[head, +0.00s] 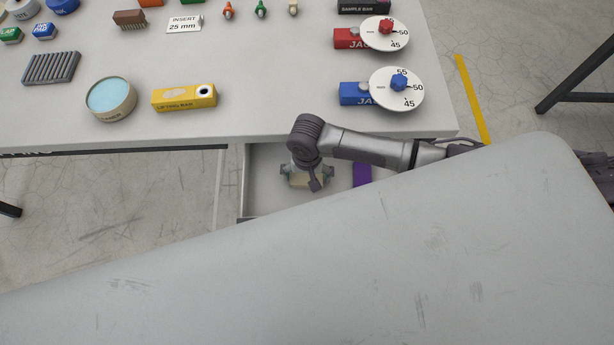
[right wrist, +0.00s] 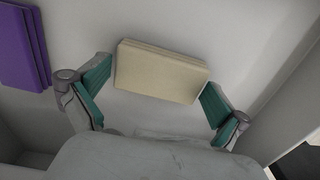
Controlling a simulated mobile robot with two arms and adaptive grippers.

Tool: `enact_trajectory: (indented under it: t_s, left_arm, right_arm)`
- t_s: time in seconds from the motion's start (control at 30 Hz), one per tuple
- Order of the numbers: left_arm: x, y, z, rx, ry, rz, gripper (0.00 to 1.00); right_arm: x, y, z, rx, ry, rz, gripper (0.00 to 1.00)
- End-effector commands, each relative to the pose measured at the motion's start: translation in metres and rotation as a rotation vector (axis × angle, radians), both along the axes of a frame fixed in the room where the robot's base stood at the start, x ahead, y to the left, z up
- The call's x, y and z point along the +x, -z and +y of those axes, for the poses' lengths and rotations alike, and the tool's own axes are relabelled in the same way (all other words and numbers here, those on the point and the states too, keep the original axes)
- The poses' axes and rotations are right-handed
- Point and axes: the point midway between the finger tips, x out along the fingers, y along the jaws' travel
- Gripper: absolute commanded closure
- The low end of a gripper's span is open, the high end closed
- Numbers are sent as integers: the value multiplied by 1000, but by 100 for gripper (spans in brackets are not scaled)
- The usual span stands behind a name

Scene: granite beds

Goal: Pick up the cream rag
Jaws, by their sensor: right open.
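The cream rag (right wrist: 160,72) lies folded flat on the floor of an open drawer, seen in the right wrist view. In the head view a small part of the cream rag shows beneath my right gripper (head: 307,182); the arm hides most of it. My right gripper also shows in the right wrist view (right wrist: 155,98). Its teal-padded fingers are open, one near each short end of the rag. I cannot tell from the picture how far above the drawer floor the fingertips are. My left gripper is not in view.
A folded purple rag (right wrist: 22,45) lies in the drawer (head: 265,203) beside the cream one. Drawer walls stand close around my gripper. Above is the table (head: 270,115) with a yellow lifting bar (head: 184,97), a round tin (head: 110,99) and dial jacks (head: 397,88).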

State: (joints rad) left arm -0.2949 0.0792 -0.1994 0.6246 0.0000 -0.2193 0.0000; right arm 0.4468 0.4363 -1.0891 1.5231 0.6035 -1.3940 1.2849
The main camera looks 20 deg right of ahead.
Motion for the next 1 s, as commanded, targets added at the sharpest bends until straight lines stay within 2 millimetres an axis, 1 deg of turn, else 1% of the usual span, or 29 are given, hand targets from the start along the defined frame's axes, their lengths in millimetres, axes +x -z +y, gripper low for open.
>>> enact_trajectory:
  t_s: [0.1, 0.13, 0.3, 0.57, 0.67, 0.77, 1.0]
  left_arm:
    - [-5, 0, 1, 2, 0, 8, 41]
    - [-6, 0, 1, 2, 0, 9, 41]
    - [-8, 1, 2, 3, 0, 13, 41]
    - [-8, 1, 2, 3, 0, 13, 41]
    - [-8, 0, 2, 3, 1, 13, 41]
    - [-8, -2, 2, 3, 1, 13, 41]
    - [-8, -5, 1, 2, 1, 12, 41]
  right_arm:
    - [0, 0, 0, 1, 0, 0, 0]
    - [0, 0, 0, 1, 0, 0, 2]
    - [0, -1, 0, 1, 0, 0, 30]
    - [0, -1, 0, 1, 1, 0, 31]
    - [1, -8, 0, 2, 1, -1, 31]
    - [1, -24, 1, 2, 1, -2, 31]
    - [1, -73, 0, 2, 0, -2, 31]
